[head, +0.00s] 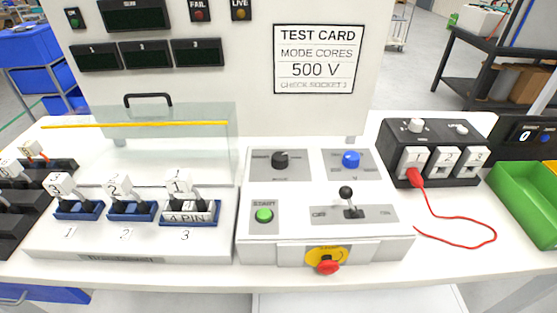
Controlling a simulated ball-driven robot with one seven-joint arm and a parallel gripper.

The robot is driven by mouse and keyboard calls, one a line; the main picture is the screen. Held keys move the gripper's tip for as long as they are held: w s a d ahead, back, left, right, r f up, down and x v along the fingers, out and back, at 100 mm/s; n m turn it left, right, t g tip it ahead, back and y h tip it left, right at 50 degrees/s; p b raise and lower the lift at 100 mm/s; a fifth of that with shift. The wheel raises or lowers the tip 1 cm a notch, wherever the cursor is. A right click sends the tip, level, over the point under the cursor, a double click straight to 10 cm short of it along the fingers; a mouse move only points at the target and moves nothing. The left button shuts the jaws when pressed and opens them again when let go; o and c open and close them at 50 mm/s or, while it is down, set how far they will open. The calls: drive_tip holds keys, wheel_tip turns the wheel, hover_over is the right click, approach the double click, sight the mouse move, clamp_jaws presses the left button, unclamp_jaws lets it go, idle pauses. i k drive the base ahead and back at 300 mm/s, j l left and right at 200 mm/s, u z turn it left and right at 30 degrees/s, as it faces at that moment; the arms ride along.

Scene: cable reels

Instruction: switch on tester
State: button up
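The tester is a white bench console (328,235) in the middle of the head view. A red rotary handle (327,266) on a yellow plate (315,253) sits on its front face; its on or off position is too small to read. The top carries a black knob (281,160), a blue knob (351,160), a green button (264,214) and a black ball-topped lever (347,194), which stands roughly upright. On the panel behind, the displays (137,16) are dark and the FAIL lamp (199,10) and LIVE lamp (240,10) look dim. My gripper is not in view.
Left, a clear guard (165,150) with a black handle stands raised behind numbered blue sockets (130,209). A test card (316,59) hangs behind. Right are a black socket box (435,150) with a red lead (465,246) and a green bin (525,205). Space before the console looks clear.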

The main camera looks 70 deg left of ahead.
sight(346, 193)
drive_tip(key=u, duration=1.3)
